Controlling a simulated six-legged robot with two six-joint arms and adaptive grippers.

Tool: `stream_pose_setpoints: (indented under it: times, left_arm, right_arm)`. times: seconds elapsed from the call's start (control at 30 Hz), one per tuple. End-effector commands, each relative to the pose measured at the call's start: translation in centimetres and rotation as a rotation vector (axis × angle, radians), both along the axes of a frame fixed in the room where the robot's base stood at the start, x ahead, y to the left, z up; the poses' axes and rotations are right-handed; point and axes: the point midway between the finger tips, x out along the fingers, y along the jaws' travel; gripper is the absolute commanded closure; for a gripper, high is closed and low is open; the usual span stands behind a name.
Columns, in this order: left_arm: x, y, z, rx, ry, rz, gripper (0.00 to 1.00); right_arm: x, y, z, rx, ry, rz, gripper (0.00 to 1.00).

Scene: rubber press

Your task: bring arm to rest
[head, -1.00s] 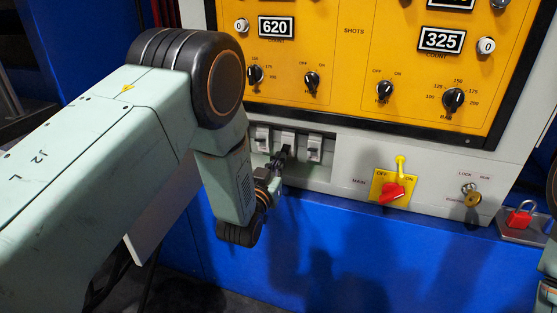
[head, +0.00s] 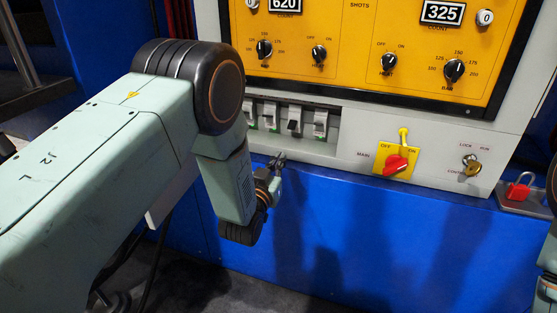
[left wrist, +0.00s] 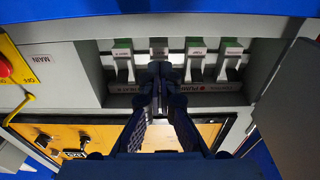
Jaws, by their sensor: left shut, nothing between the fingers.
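My left gripper (head: 278,161) is shut and empty just in front of the machine's lower panel, below the row of breaker switches. In the left wrist view its fingertips (left wrist: 160,70) are together in front of the switches. One dark-looking switch (head: 294,127) sits differently from its pale neighbours, such as the switch at the right end (head: 320,122). In the left wrist view the fingers partly cover one switch (left wrist: 158,46); this one shows no green, unlike the switch at the end (left wrist: 230,52). My right gripper is out of view.
A yellow control panel (head: 350,75) with knobs and counters is above. A red main switch on a yellow plate (head: 396,163) and a key switch (head: 471,165) are to the right. A red padlock (head: 519,190) lies on a ledge. The blue front (head: 350,235) below is clear.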

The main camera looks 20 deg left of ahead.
Motion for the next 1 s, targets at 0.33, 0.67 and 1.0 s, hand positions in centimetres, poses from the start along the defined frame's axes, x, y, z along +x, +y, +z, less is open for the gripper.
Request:
stream_pose_setpoints:
  times: [0.33,0.67,1.0]
  left_arm:
    - [0.3,0.0,-0.1,0.0,-0.001,0.0,1.0]
    - [-5.0,0.7,-9.1,0.024,0.371,0.005,1.0]
    - [-23.8,2.7,-20.8,0.035,1.016,0.027,1.0]
  right_arm:
    - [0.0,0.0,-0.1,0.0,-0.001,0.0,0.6]
    - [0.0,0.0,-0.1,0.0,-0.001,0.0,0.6]
    - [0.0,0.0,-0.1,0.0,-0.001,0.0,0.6]
